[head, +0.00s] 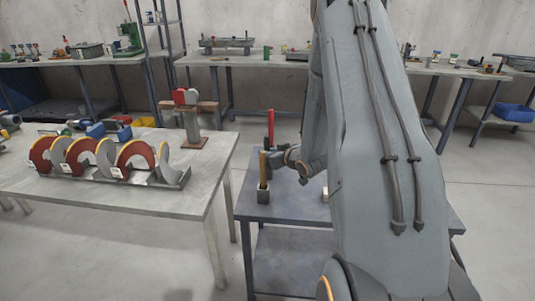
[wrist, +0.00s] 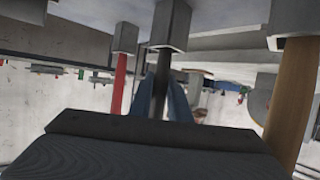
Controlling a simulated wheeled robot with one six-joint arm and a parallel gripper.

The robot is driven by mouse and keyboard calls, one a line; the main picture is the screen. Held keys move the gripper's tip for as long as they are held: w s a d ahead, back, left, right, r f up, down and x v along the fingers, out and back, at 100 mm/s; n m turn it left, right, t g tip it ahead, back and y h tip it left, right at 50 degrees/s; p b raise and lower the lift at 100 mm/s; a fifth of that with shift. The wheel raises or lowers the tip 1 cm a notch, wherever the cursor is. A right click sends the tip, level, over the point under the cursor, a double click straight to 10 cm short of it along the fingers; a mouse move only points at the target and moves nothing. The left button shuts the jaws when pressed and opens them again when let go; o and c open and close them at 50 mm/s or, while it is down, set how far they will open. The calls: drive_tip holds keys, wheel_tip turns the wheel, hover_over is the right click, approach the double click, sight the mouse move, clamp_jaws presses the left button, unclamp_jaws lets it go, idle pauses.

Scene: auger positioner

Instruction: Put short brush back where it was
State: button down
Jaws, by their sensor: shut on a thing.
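In the wrist view, which looks upside down, my gripper (wrist: 164,98) has its two blue fingers closed on an upright dark handle (wrist: 168,72). This handle's lower end runs into a grey square holder (wrist: 169,25) and seems to sit inside it. No bristles show, so I cannot confirm from its look that it is the short brush. In the head view my gripper (head: 278,157) is between a red handle (head: 270,124) and a wooden handle (head: 263,169); the dark handle is not clearly seen there. The red handle (wrist: 119,84) and wooden handle (wrist: 292,100) flank it in the wrist view.
The wooden handle stands in a grey holder (head: 263,196) on a small grey table (head: 290,211). To the left is a workbench (head: 205,190) with a row of red and grey auger discs (head: 135,158). My arm hides much of the small table's right side.

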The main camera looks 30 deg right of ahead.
drive_tip(key=shift+s+a+f, duration=0.15)
drive_tip(key=shift+s+f, duration=0.2)
drive_tip(key=shift+f, duration=0.3)
drive_tip(key=c, duration=2)
unclamp_jaws()
drive_tip(key=o, duration=0.4)
drive_tip(key=shift+w, duration=0.15)
drive_tip(key=shift+c, duration=0.2)
drive_tip(key=shift+o, duration=0.3)
drive_tip(key=shift+r, duration=0.15)
